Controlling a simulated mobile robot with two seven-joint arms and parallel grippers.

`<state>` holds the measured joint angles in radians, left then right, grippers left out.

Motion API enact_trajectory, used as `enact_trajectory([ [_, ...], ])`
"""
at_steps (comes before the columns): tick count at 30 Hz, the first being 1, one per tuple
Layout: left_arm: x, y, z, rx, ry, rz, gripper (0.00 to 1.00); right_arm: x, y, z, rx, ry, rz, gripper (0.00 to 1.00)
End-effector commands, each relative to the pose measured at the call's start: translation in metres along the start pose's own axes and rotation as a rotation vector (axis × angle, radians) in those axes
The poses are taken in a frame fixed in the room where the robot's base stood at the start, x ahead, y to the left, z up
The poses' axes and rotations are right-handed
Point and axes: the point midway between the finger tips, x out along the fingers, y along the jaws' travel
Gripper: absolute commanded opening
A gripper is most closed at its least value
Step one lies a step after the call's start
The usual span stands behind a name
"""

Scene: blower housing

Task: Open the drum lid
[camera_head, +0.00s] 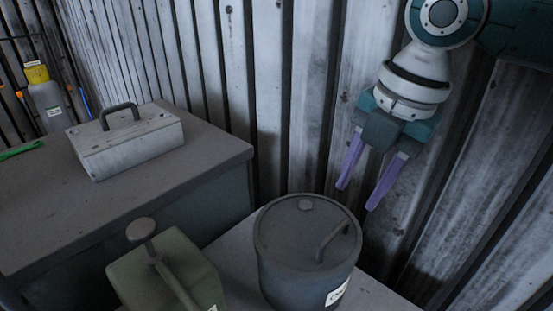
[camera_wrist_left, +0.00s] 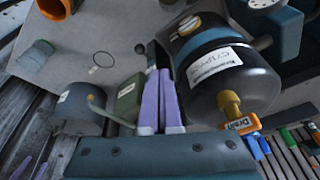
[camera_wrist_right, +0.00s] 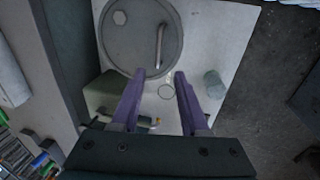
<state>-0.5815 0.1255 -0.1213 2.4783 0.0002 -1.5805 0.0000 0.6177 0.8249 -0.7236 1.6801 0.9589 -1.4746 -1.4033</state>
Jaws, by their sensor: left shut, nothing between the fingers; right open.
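The dark grey drum (camera_head: 308,275) stands upright with its round lid (camera_head: 285,235) lying on top. The lid has a bar handle (camera_head: 333,240) on its right side and a small round cap (camera_head: 305,204). My right gripper (camera_head: 357,198) is open and empty, above and behind the drum's right side. In the right wrist view the lid (camera_wrist_right: 128,35) and handle (camera_wrist_right: 159,45) lie beyond the open fingers (camera_wrist_right: 159,75). My left gripper (camera_wrist_left: 160,72) is shut and empty in the left wrist view, outside the head view.
A green canister (camera_head: 180,270) stands left of the drum. A pale box with a handle (camera_head: 125,143) sits on a grey cabinet (camera_head: 215,150). A corrugated wall (camera_head: 300,100) rises behind. A black tank (camera_wrist_left: 235,85) with a yellow valve (camera_wrist_left: 232,103) is near my left gripper.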

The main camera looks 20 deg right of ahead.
Motion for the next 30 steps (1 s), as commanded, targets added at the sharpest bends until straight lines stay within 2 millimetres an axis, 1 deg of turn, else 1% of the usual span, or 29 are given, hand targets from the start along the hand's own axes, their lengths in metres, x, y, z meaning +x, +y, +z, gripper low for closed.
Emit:
enact_trajectory([
  [5,0.002,0.000,0.000,-0.004,0.004,0.001,0.00,0.020,0.000,0.000,-0.003,0.002,-0.003,0.45],
  [12,0.009,0.002,0.001,-0.010,0.007,0.004,0.00,0.067,-0.001,0.000,-0.002,0.001,-0.003,0.45],
  [16,0.013,0.002,0.002,-0.010,0.007,0.005,0.00,0.086,0.000,0.000,-0.002,0.001,-0.002,0.45],
  [21,0.015,0.002,0.003,-0.010,0.007,0.005,0.00,0.097,0.000,0.001,-0.003,-0.001,0.000,0.45],
  [29,0.015,0.002,0.003,-0.009,0.006,0.004,0.00,0.097,0.000,0.001,-0.004,-0.002,0.000,0.45],
  [30,0.015,0.002,0.003,-0.008,0.006,0.004,0.00,0.097,0.000,0.001,-0.003,-0.002,0.000,0.40],
])
